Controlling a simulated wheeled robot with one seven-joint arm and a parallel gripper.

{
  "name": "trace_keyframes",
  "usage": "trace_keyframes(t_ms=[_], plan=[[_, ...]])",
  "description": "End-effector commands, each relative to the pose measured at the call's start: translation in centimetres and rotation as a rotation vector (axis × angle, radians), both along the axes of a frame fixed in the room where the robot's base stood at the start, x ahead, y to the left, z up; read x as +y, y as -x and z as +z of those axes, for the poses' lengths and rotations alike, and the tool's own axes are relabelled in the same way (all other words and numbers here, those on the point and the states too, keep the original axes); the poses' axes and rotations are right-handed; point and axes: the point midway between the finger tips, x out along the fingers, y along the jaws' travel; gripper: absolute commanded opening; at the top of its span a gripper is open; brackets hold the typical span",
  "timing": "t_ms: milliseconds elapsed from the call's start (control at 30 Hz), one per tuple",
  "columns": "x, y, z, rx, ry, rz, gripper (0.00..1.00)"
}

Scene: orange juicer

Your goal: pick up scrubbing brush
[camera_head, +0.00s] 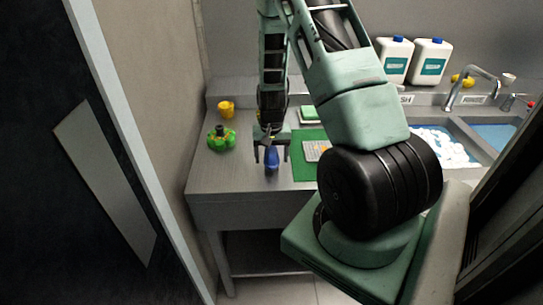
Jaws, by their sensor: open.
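A small blue object (272,159), which looks like the scrubbing brush though it is too small to be sure, is on the grey counter near its front edge. My gripper (271,154) points down at it with fingers spread, one on each side of it in the picture. I cannot tell whether the fingers touch it or how high they are above the counter. The gripper and wrist hide part of it.
A green round item with a dark knob (221,138) and a yellow cup (226,108) stand at left. A green mat (303,172) bears a pale item (316,151). White jugs (430,61), a faucet (471,85) and sinks are at right. The counter's front left is clear.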

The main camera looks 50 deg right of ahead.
Motion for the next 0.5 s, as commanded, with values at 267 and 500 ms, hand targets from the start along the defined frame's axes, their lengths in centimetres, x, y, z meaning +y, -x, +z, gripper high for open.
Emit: trace_keyframes(t_ms=[267,500], plan=[[-0.02,-0.01,0.03,0.000,0.000,0.000,0.21],[-0.04,-0.02,0.09,-0.001,0.001,0.000,0.21]])
